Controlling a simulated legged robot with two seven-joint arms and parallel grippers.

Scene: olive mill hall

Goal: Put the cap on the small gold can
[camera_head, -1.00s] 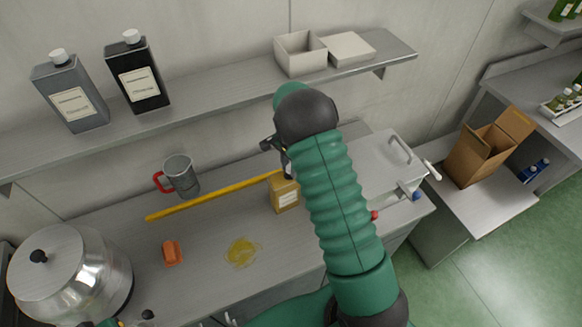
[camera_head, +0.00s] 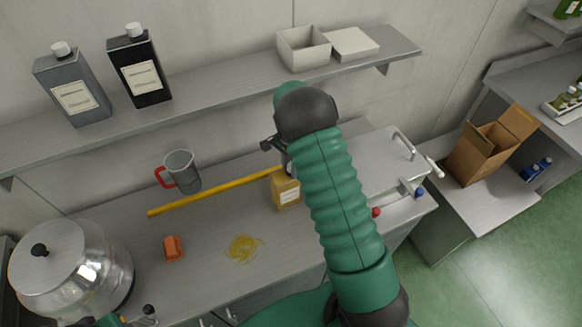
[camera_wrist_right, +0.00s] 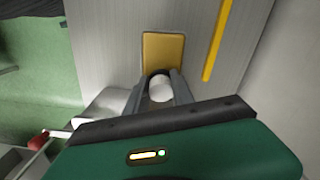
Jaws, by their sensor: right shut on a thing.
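The small gold can (camera_head: 286,193) stands upright on the grey bench, with a pale label on its front. It also shows from above in the right wrist view (camera_wrist_right: 163,50). My right gripper (camera_head: 274,146) is over the back of the can, and my forearm covers part of that area. In the wrist view the right gripper (camera_wrist_right: 160,90) is shut on the white cap (camera_wrist_right: 160,88), which overlaps the can's near edge. I cannot tell whether cap and can touch.
A yellow stick (camera_head: 212,194) lies behind the can. A shelf (camera_head: 215,92) with bottles runs above. A cardboard box (camera_head: 478,150) stands right.

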